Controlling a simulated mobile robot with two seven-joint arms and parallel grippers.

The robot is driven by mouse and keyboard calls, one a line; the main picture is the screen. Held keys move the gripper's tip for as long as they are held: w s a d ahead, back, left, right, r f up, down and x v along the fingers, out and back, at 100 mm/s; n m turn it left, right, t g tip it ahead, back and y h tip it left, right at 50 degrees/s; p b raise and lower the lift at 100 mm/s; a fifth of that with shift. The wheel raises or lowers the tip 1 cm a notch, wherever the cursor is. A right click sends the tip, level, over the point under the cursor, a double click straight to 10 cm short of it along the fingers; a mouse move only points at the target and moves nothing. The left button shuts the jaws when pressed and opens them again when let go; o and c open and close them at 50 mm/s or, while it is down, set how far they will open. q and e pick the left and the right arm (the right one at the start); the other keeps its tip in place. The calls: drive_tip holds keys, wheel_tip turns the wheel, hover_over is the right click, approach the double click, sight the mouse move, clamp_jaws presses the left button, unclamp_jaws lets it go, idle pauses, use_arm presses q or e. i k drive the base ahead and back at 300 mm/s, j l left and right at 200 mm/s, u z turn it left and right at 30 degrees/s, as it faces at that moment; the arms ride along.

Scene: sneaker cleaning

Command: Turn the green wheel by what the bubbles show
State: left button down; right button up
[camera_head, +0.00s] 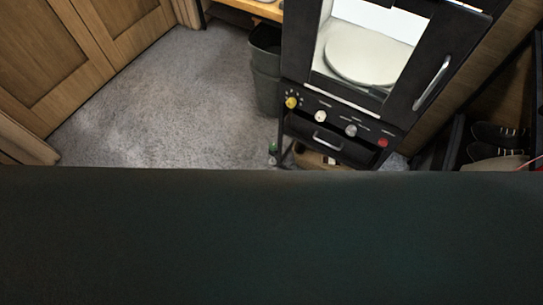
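A small green part (272,148) shows low at the left foot of a black machine (310,100); it is too small to tell whether it is the green wheel. The machine has a window with a round pale plate (362,55) behind it. Its panel carries a yellow knob (291,102), a white knob (320,116), a grey knob (351,130) and a red knob (383,142). I can make out no bubbles. Neither of my grippers is in view.
A dark bin (265,70) stands left of the machine. Wooden cabinet doors (50,65) are at the left. Grey carpet (170,95) between them is clear. Dark shoes (497,140) lie at the right. A broad dark surface covers the lower part of the view.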

sight(273, 146)
drive_tip(key=k+j, duration=0.35)
drive_tip(key=j, duration=0.15)
drive_tip(key=k+j, duration=0.35)
drive_tip(key=j, duration=0.1)
